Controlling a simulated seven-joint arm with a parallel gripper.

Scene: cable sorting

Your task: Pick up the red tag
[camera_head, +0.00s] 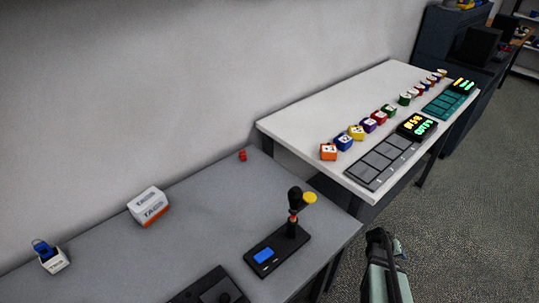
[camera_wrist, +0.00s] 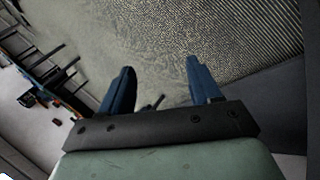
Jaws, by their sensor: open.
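A small red object (camera_head: 243,156), possibly the red tag, lies on the grey table near its back edge by the wall. In the head view my gripper (camera_head: 379,238) is at the lower right, beyond the grey table's right edge and well away from the red object.
The grey table (camera_head: 195,235) holds a white TAGS box (camera_head: 148,206), a small white bin (camera_head: 52,258) with a blue item and a black stand (camera_head: 278,250) with a yellow disc. The white table (camera_head: 300,118) carries several coloured blocks and grey panels (camera_head: 382,162).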

